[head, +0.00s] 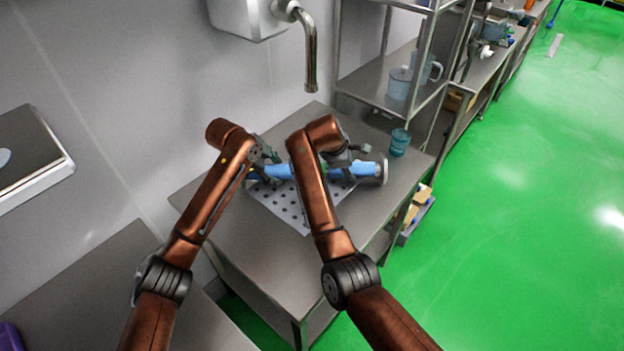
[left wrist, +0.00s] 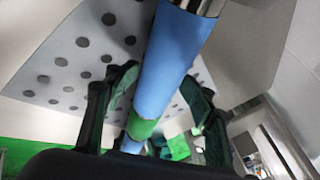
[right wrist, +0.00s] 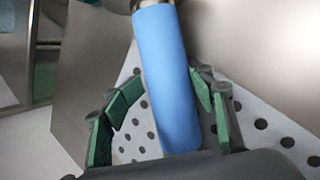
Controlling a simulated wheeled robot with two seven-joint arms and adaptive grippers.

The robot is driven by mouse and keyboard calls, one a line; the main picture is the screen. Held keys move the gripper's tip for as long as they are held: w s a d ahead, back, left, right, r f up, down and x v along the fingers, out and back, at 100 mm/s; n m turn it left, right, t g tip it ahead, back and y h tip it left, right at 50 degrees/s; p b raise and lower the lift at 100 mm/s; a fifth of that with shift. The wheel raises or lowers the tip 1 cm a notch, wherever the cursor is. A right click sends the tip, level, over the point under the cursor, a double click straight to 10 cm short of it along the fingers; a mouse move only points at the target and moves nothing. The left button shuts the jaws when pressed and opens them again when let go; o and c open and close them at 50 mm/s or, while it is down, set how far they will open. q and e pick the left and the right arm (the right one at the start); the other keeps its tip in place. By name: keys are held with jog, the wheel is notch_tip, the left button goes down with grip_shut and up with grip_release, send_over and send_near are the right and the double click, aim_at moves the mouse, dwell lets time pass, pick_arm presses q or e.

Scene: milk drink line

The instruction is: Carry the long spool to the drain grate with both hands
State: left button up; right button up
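The long spool is a blue cylinder (head: 281,171) with a green middle band (left wrist: 141,128) and a metal disc end (head: 381,168). It lies crosswise over the far part of the grey perforated drain grate (head: 262,196) on the steel table. My left gripper (head: 264,163) is at its left part, and my right gripper (head: 346,168) is at its right part. In the left wrist view, my left gripper's fingers (left wrist: 160,75) straddle the spool with gaps beside it. In the right wrist view, my right gripper's fingers (right wrist: 168,85) are likewise spread around the blue tube (right wrist: 165,70). Any contact underneath is hidden.
A teal cup (head: 400,142) stands on the table near the right disc end. A steel rack (head: 390,65) with pitchers is behind. A faucet (head: 309,50) hangs above the back. The table's front surface (head: 275,265) is bare. Boxes (head: 412,212) sit low at the right.

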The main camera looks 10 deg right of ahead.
pick_arm(q)
jog(key=shift+w+a+f, duration=0.1)
jog(key=shift+w+a, duration=0.05)
pick_arm(e)
jog(key=shift+w+a, duration=0.15)
pick_arm(q)
jog(key=shift+w+a+f, duration=0.1)
jog(key=shift+w+f, duration=0.5)
jog(key=shift+w, duration=0.05)
pick_arm(e)
jog(key=shift+w+f, duration=0.6)
pick_arm(q)
jog(key=shift+a+r, duration=0.1)
jog(key=shift+s+a+r, duration=0.15)
jog(key=shift+r, duration=0.1)
pick_arm(e)
jog(key=shift+s, duration=0.1)
jog(key=shift+s+r, duration=0.15)
jog(key=shift+s, duration=0.05)
jog(key=shift+s+a+r, duration=0.1)
jog(key=shift+r, duration=0.1)
jog(key=v, duration=1)
jog(key=shift+a+r, duration=0.25)
pick_arm(q)
jog(key=v, duration=1.1)
pick_arm(e)
jog(key=shift+s+a+r, duration=0.15)
jog(key=shift+s+r, duration=0.05)
jog(key=shift+r, duration=0.2)
